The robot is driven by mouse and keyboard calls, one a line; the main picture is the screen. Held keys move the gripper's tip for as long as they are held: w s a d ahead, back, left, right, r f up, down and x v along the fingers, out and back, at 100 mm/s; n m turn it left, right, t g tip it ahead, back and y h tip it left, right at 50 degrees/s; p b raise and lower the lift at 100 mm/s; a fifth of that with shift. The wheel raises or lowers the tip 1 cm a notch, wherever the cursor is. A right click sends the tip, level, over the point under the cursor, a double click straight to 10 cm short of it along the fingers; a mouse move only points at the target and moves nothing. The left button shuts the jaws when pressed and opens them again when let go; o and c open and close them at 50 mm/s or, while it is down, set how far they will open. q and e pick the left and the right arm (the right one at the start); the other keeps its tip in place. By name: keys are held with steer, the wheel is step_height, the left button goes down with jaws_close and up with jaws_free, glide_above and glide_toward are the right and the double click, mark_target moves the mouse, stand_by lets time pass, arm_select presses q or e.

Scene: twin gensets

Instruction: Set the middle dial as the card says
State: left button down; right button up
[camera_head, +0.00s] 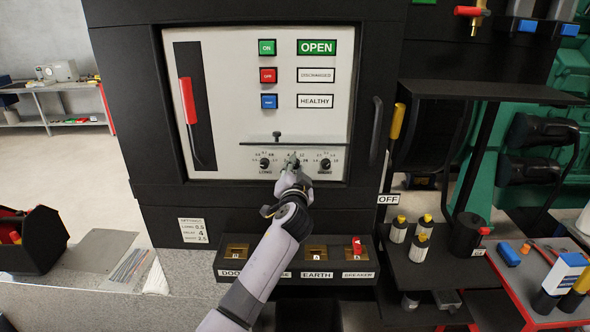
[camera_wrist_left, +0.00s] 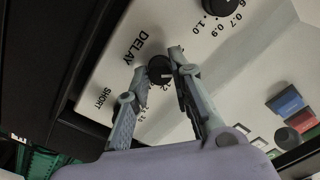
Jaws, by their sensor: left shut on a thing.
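The middle dial (camera_wrist_left: 160,70) is a small black knob, labelled DELAY in the left wrist view. My left gripper (camera_wrist_left: 160,66) is shut on it, one finger on each side. In the head view my left gripper (camera_head: 292,166) covers most of this dial and its scale. The dial's pointer setting cannot be read. The card (camera_head: 193,231) is a white label at the lower left of the black cabinet. Its small print seems to read long 0.9, delay 4, short 2.5. My right gripper is not in view.
The LONG dial (camera_head: 264,163) and SHORT dial (camera_head: 325,164) flank the middle one closely. A red-handled lever (camera_head: 188,100) is on the panel's left. A black ledge with a red key (camera_head: 357,247) lies below.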

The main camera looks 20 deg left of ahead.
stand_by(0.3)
arm_select(q)
steer(key=c, duration=1.4)
jaws_free()
steer(key=v, duration=1.2)
